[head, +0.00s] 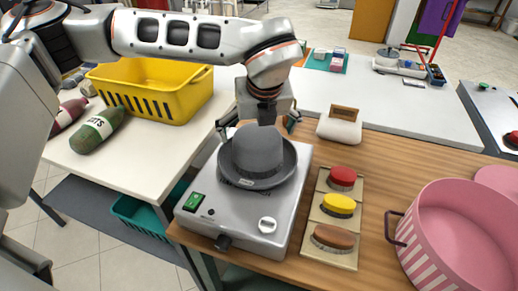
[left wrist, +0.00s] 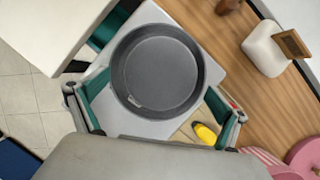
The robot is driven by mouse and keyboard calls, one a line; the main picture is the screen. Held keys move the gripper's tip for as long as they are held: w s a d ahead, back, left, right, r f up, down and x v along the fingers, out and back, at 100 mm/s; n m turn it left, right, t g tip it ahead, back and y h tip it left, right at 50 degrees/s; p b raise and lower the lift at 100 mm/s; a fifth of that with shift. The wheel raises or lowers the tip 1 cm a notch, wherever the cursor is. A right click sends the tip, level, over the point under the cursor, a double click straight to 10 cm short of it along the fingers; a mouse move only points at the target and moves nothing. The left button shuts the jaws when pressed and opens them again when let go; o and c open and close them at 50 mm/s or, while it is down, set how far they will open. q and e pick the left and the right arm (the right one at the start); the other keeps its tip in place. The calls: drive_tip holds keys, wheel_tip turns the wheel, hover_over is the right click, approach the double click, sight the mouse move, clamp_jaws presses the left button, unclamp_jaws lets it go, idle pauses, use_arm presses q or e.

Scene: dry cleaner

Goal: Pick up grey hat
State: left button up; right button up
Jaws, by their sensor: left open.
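The grey hat (head: 258,152) sits crown up, brim down, on top of a light grey box-shaped machine (head: 235,224) with a green switch and a white knob. In the left wrist view the hat (left wrist: 158,65) shows from above as a dark round shape with a small pale tag. My left gripper (head: 258,122) is open, just above and behind the hat in the head view. Its teal-padded fingers (left wrist: 157,112) stand wide apart, one toward each side of the brim, in the left wrist view. They hold nothing. My right gripper is not in view.
Brushes with red, yellow and brown tops (head: 340,206) lie right of the machine.

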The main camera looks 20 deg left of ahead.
use_arm(q)
drive_tip(key=x, duration=0.5)
drive_tip(key=shift+w+f, duration=0.1)
drive_tip(key=shift+f, duration=0.05)
drive_tip(key=shift+d, duration=0.1)
drive_tip(key=c, duration=0.9)
